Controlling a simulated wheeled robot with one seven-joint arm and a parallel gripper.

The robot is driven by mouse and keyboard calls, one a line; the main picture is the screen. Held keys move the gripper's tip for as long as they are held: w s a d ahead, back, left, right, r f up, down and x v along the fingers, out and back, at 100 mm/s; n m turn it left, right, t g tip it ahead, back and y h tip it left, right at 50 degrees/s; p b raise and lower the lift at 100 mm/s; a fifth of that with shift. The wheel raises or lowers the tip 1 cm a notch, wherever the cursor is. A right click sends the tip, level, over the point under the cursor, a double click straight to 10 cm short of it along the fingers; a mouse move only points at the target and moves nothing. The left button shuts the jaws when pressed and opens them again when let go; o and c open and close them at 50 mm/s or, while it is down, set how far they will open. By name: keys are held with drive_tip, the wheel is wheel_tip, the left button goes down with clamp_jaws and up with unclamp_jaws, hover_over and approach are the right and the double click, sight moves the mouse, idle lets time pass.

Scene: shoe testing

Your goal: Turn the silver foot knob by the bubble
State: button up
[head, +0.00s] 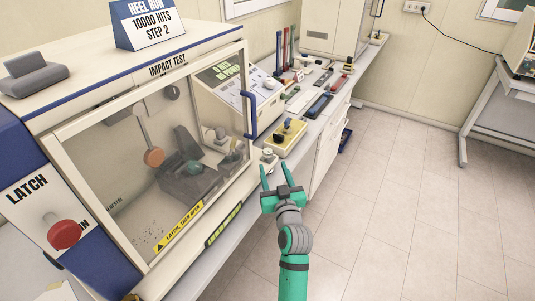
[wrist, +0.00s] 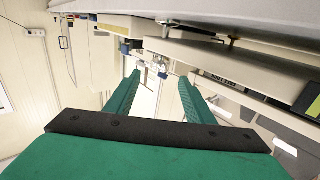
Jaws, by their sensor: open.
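My gripper (head: 273,167) is open and empty, in front of the right front corner of the impact test machine (head: 125,88). A small pale, rounded part with a greenish top (head: 268,154) sits at that corner, just beyond the fingertips. It may be the foot knob or the bubble; I cannot tell them apart at this size. In the wrist view my two green fingers (wrist: 160,78) are apart. Small silvery and blue parts (wrist: 163,70) show beyond the gap between them, too small to name. I see no contact with the fingers.
The machine's clear door has a blue handle (head: 249,115), and a red latch knob (head: 65,234) is on its left side. A yellow block with a dark knob (head: 287,136) stands on the bench right of the corner. The floor (head: 390,190) to the right is clear.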

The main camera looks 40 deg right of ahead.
sight(269, 156)
drive_tip(key=x, duration=0.8)
drive_tip(key=shift+w, duration=0.15)
drive_tip(key=shift+w+d, duration=0.3)
drive_tip(key=shift+d, duration=0.2)
drive_tip(key=shift+a, duration=0.1)
drive_tip(key=shift+w+a, duration=0.1)
drive_tip(key=shift+c, duration=0.9)
drive_tip(key=c, duration=0.9)
